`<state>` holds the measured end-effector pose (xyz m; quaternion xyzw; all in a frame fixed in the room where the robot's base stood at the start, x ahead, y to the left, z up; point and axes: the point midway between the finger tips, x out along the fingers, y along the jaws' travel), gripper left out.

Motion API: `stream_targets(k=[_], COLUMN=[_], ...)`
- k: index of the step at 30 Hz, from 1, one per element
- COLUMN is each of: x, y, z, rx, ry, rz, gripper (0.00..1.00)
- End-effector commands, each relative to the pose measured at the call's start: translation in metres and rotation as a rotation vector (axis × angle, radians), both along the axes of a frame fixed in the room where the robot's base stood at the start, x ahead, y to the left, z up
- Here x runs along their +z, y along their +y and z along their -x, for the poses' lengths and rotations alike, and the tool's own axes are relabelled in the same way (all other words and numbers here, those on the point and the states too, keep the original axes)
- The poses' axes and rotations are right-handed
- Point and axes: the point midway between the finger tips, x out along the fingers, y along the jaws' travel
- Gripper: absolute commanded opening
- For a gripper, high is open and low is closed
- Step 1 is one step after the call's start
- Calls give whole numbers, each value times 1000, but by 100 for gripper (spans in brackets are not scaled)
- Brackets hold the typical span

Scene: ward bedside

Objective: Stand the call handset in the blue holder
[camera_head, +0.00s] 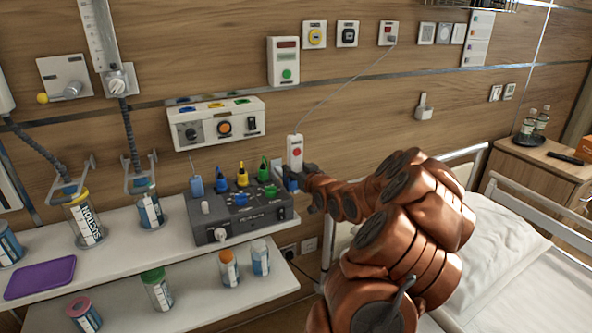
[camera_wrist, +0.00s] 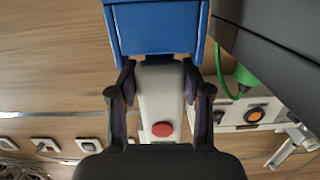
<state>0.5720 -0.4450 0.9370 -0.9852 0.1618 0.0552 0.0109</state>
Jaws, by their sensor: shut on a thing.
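The call handset (camera_head: 295,151) is white with a red button, and it is upright in the head view. A thin cord runs from its top to a wall plate. My gripper (camera_head: 297,178) is shut on the handset, with one finger on each side in the wrist view (camera_wrist: 160,98). The handset (camera_wrist: 158,110) has its red button facing the wrist camera. The blue holder (camera_wrist: 157,28) is right at the handset's lower end.
A dark grey console (camera_head: 240,212) with coloured plugs stands on the shelf just left of my gripper. A green plug (camera_wrist: 246,77) is close by in the wrist view. The bed (camera_head: 500,265) is at right. Jars and a purple tray (camera_head: 40,277) are at left.

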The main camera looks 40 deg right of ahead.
Motion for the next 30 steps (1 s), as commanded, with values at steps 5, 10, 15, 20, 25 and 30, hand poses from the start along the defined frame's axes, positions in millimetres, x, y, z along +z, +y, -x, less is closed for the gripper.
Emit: stream_targets(k=[5,10,15,20,25,30], x=[0,0,-1,-3,-7,-10], y=[0,0,0,0,0,0], z=[0,0,0,0,0,0], rx=[0,0,0,0,0,0], ry=[-1,0,0,0,0,0], rz=[0,0,0,0,0,0], gripper=[0,0,0,0,0,0])
